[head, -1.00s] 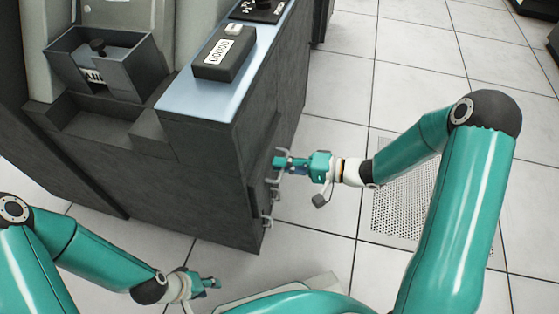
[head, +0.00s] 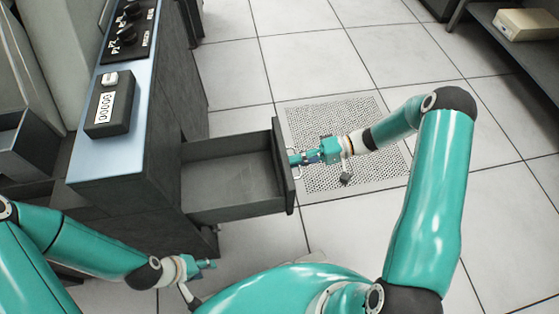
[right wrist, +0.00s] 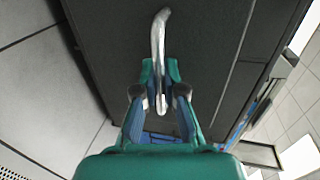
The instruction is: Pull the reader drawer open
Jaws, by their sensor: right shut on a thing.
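The reader drawer (head: 230,178) stands pulled out from the side of the dark reader cabinet (head: 165,130), and its inside looks empty. My right gripper (head: 297,160) is shut on the handle on the drawer's front. In the right wrist view the metal handle (right wrist: 158,45) runs between the fingers of my right gripper (right wrist: 160,100). My left gripper (head: 208,264) is low in front of the cabinet, apart from the drawer. Its fingers are too small to judge their opening.
A counter box (head: 110,105) and a dark knob panel (head: 128,32) sit on the cabinet's blue top. A perforated floor tile (head: 330,120) lies beyond the drawer. A shelf with a beige box (head: 522,24) stands at the top right. The tiled floor between is clear.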

